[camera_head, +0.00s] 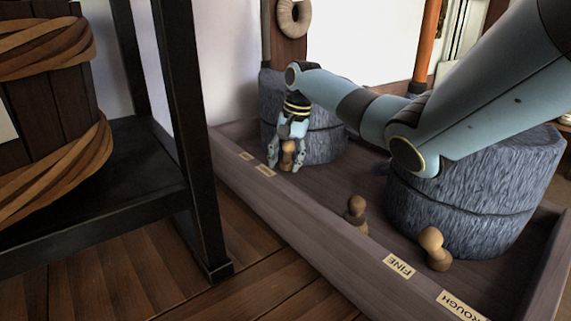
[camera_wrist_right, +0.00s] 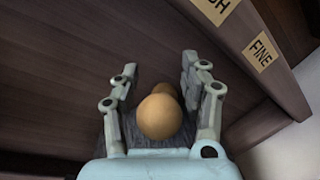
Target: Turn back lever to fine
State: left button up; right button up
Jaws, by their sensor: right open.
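The back lever is a round wooden knob (camera_head: 288,147) at the foot of the back grey millstone (camera_head: 325,135). My right gripper (camera_head: 286,165) reaches down over it, with its fingers on either side. In the right wrist view, the knob (camera_wrist_right: 159,116) sits between the open fingers (camera_wrist_right: 160,95), with a gap on both sides. A FINE label (camera_wrist_right: 262,52) and a partly cut-off label ending in H (camera_wrist_right: 216,6) lie on the tray edge there. In the head view the two back labels (camera_head: 264,170) are too small to read. My left gripper is out of view.
A front millstone (camera_head: 460,205) has its own wooden knob (camera_head: 433,240), near FINE (camera_head: 398,266) and ROUGH (camera_head: 463,305) labels. Another knob (camera_head: 356,208) stands between the stones. The tray's low wall (camera_head: 310,225) runs along the front. A dark stand (camera_head: 185,130) is at left.

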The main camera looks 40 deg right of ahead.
grip_shut()
dwell(0.3)
dwell(0.3)
